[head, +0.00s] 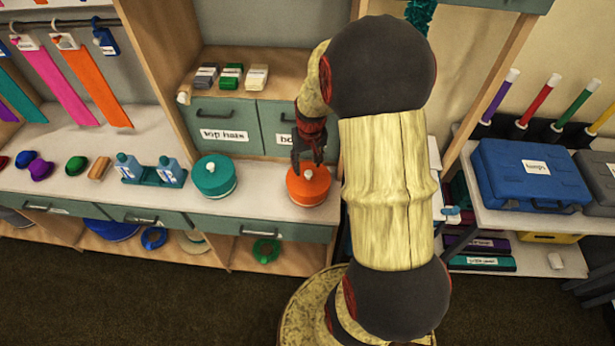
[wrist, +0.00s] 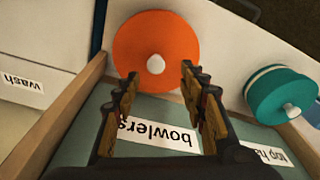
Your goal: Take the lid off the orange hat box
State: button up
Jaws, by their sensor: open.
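The orange hat box (head: 308,187) stands on the white counter near its right end, with its lid on and a small pale knob on top. In the wrist view its round orange lid (wrist: 178,40) and pale knob (wrist: 156,64) show at the top, just beyond my fingertips. My gripper (head: 308,158) is above the box at its back side, fingers pointing down. In the wrist view my gripper (wrist: 158,80) is open and empty, with the knob lying ahead of the gap between the fingers. I cannot tell the exact height between fingertips and knob.
A teal hat box (head: 215,176) stands to the left on the counter (head: 262,205). Labelled drawers (head: 226,125) rise close behind the orange box, and a wooden upright (head: 338,130) is close on its right. A blue case (head: 527,175) lies on the right shelf.

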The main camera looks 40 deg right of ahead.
aim_at(309, 173)
jog(key=f, duration=0.3)
jog(key=f+b, duration=0.1)
jog(key=f, duration=0.1)
jog(key=shift+w+d, duration=0.1)
jog(key=shift+d, duration=0.3)
jog(key=shift+r, duration=0.1)
jog(key=c, duration=1.1)
